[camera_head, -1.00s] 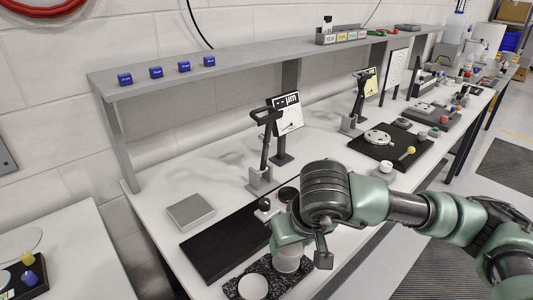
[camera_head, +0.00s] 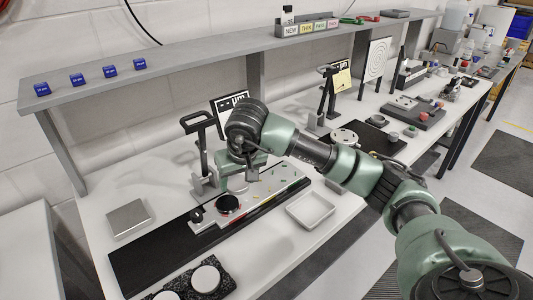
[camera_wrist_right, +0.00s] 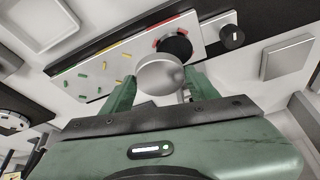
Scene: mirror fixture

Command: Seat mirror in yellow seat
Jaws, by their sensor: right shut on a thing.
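My right gripper (camera_wrist_right: 160,84) is shut on a round silvery mirror (camera_wrist_right: 160,73), seen in the right wrist view between the green fingers. The gripper is above a light fixture plate (camera_head: 262,196), which also shows in the wrist view (camera_wrist_right: 118,68). The plate has a black disc (camera_head: 228,203) with red marks beside it, and yellow and green marks farther along. In the wrist view the mirror overlaps the edge of the black disc (camera_wrist_right: 174,45). In the head view my wrist hides the mirror. My left gripper is not in view.
A black knob (camera_head: 196,215) stands beside the disc. A shallow white tray (camera_head: 311,210) lies right of the plate, and a grey square block (camera_head: 127,218) left. A speckled block with white round pieces (camera_head: 205,278) is at the front. A dark upright stand (camera_head: 203,150) rises behind.

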